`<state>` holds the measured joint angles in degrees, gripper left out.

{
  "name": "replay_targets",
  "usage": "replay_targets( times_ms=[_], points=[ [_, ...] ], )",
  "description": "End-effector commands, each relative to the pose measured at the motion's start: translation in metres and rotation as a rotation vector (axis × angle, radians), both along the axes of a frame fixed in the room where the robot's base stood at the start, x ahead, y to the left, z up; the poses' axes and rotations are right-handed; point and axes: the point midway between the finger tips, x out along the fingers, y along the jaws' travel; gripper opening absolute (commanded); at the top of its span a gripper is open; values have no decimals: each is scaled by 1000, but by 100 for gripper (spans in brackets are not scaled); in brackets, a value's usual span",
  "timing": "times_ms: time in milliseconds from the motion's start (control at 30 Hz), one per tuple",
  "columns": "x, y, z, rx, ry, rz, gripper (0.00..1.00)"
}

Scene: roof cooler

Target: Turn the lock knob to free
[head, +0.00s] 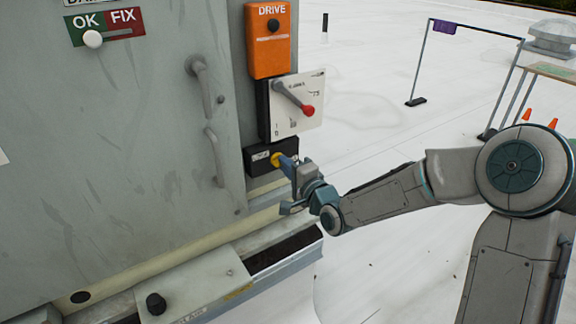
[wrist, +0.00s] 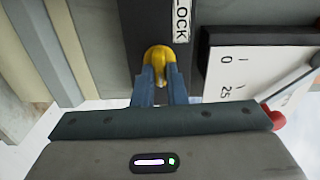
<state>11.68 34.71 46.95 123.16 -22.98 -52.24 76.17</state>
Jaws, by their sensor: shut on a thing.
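The lock knob (wrist: 158,54) is yellow and sits on a black box labelled LOCK (wrist: 182,20). My gripper (wrist: 159,78) is shut on the knob, with one blue finger on each side of it. In the head view the knob (head: 276,158) shows as a small yellow spot at the tip of my gripper (head: 287,164), on the black box (head: 259,160) low on the cooler's right side. The fingers hide part of the knob, and I cannot tell its turn position for sure.
Above the black box is a white plate (head: 312,90) with a red-tipped lever (head: 308,110), close to my gripper. An orange DRIVE box (head: 268,58) is higher up. The grey cooler panel (head: 130,140) with handles (head: 202,80) is left. Open white roof (head: 370,90) lies right.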

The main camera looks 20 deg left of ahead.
Motion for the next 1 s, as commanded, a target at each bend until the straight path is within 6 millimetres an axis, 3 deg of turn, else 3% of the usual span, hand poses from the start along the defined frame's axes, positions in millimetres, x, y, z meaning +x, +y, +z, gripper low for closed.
replay_targets(
  times_ms=[300, 333, 400, 767, 1000],
  points=[
    [-1, 2, 0, 1, -1, 4, 0],
    [-1, 2, 0, 1, -1, 4, 14],
    [-1, 1, 0, 1, -1, 4, 34],
    [-2, -4, 0, 0, 0, -1, 34],
    [-25, -34, 0, -3, 0, -6, 34]
  ],
)
